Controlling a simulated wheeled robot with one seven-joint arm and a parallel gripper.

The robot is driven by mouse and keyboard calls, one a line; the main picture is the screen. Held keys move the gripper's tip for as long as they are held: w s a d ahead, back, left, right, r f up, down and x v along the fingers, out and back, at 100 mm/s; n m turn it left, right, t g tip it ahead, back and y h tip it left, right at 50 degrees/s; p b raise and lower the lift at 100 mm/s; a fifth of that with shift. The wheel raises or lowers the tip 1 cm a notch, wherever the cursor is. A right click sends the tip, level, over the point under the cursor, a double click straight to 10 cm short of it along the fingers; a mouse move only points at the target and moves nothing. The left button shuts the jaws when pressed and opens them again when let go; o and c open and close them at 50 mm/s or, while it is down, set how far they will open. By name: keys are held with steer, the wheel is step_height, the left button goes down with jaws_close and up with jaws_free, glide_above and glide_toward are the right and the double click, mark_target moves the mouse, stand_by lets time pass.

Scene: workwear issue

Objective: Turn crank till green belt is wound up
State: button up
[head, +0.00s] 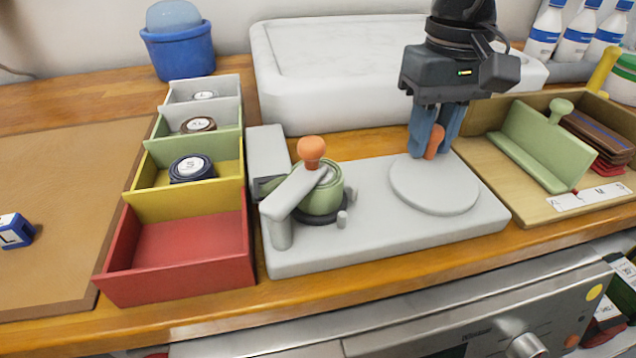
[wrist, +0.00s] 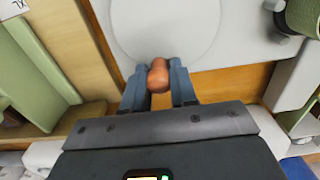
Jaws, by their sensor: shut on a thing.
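The winder is a light grey base (head: 375,235) with a round crank disc (head: 435,190) at its right. An orange crank knob (head: 434,142) stands near the disc's far edge, and my gripper (head: 432,148) is shut on it from above. In the wrist view the knob (wrist: 158,77) sits between the two blue fingers, at the rim of the disc (wrist: 165,30). The green belt (head: 325,198) is a roll on the winder's left side, under a grey arm (head: 297,193) with its own orange knob (head: 311,150). A dark piece shows left of the roll; no loose green length is visible.
Left of the winder is a box with red (head: 180,250), yellow, green and white compartments. The red one is empty; the others hold rolled belts. At right a wooden tray (head: 480,150) holds a green divider (head: 530,145) and flat belts. A white slab (head: 340,60) stands behind.

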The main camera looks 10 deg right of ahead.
mark_target(398, 167)
steer(key=shift+w+a, duration=0.15)
steer(key=shift+a, duration=0.6)
steer(key=shift+s+a+b, duration=0.3)
steer(key=shift+a+b, duration=0.1)
steer(key=shift+a, duration=0.55)
steer(key=shift+c, duration=0.2)
steer(key=shift+s+a, duration=0.65)
steer(key=shift+a, duration=0.1)
steer(key=o, duration=0.7)
steer(key=shift+c, duration=0.2)
step_height(398, 167, up, 8)
steer(key=p, duration=0.4)
steer(key=shift+p, duration=0.35)
steer(key=shift+d, duration=0.1)
